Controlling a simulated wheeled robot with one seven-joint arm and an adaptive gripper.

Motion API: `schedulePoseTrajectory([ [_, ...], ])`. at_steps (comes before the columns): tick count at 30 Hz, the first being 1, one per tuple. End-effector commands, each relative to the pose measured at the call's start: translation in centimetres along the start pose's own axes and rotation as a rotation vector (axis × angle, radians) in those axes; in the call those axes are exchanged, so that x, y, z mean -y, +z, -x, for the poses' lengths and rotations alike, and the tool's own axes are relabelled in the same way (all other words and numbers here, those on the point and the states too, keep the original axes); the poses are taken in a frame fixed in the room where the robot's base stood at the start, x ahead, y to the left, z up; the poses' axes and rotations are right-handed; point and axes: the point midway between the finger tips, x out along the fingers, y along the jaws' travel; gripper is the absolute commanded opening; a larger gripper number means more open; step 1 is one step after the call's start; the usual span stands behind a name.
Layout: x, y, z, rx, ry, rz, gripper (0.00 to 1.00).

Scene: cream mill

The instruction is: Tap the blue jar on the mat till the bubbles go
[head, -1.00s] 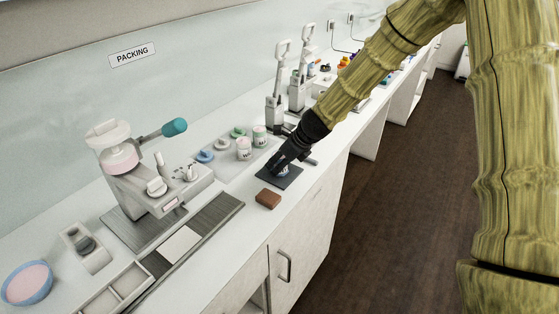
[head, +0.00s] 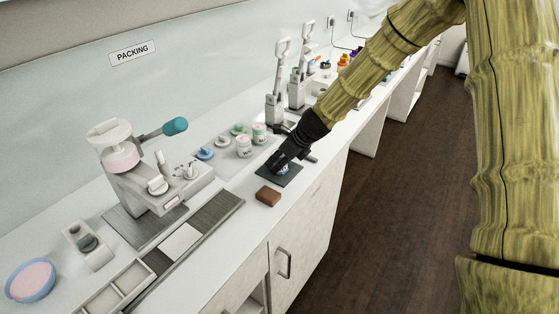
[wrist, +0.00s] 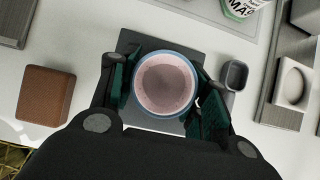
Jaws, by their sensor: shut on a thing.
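The blue jar (wrist: 164,115) is filled with pinkish cream and seen from above in the wrist view. Its cream has a darker round middle and a faintly speckled surface; I cannot tell bubbles for sure. My gripper (wrist: 163,92) is shut on the jar, one finger on each side. The dark mat (wrist: 130,46) lies under the jar. In the head view my gripper (head: 283,163) is over the mat (head: 291,179), and only a bit of the jar (head: 284,169) shows. The jar looks upright; I cannot tell whether it touches the mat.
A brown block (head: 268,196) lies on the counter in front of the mat. A press machine (head: 145,180) stands to the left. Lever devices (head: 275,105) stand behind my gripper.

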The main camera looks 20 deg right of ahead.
Motion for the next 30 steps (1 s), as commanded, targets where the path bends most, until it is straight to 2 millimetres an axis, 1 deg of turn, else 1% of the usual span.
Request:
schedulePoseTrajectory([
  [7,0.0,0.2,0.3,-0.002,-0.001,0.0,0.11],
  [15,0.1,1.4,2.2,-0.002,-0.001,0.0,0.11],
  [17,0.1,1.5,2.4,-0.002,-0.001,0.0,0.11],
  [26,0.1,1.4,2.3,-0.002,-0.001,-0.001,0.11],
  [30,0.0,0.9,1.6,-0.002,-0.001,-0.001,0.11],
])
